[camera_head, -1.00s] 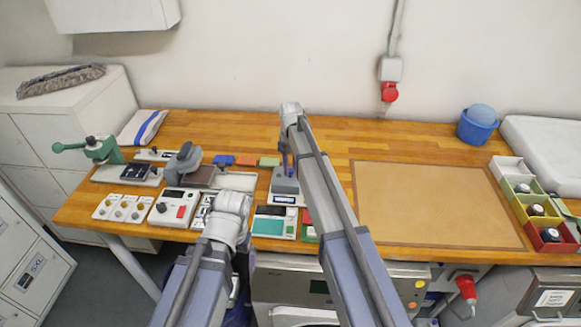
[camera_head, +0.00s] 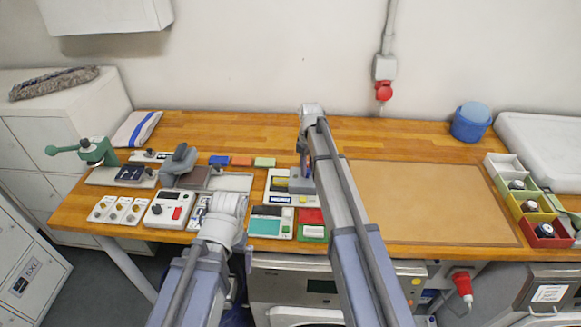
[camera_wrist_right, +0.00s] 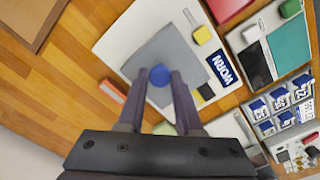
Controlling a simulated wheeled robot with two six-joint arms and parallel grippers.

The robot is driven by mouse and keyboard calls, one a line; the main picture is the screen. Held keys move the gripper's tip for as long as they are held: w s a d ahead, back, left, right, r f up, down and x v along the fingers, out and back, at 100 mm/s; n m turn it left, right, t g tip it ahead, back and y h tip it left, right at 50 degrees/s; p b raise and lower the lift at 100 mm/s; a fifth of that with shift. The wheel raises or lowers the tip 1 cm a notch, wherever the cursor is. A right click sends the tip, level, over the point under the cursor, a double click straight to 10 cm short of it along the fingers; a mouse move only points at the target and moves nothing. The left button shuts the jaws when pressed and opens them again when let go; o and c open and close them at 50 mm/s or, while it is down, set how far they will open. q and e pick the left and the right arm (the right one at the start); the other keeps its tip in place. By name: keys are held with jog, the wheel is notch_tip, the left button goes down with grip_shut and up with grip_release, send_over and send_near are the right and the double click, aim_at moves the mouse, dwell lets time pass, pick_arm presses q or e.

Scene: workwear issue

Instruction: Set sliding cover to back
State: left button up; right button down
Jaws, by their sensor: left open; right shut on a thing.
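My right gripper (camera_wrist_right: 159,82) is shut on the knob. In the head view the cover (camera_head: 301,184) sits toward the right of the panel (camera_head: 272,200), with a yellow patch showing left of it. The right fingers (camera_head: 303,170) are partly hidden by my arm. In the wrist view a yellow and black patch shows beside the cover. My left arm is at lower centre; its jaws cannot be seen.
A device with a teal pad (camera_head: 265,226) and a red block (camera_head: 310,216) stand just in front of the panel. Small blue, orange and green blocks (camera_head: 264,162) lie behind left. A brown mat (camera_head: 430,200) lies to the right, clear on top.

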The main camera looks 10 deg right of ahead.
jog(key=d, duration=0.2)
jog(key=s+d, duration=0.1)
jog(key=d, duration=0.1)
jog(key=shift+s, duration=0.1)
jog(key=c, duration=0.6)
grip_release()
jog(key=shift+d, duration=0.15)
notch_tip(320, 180, up, 8)
jog(key=p, duration=0.7)
jog(key=shift+f+p, duration=0.1)
jog(key=shift+p, duration=0.3)
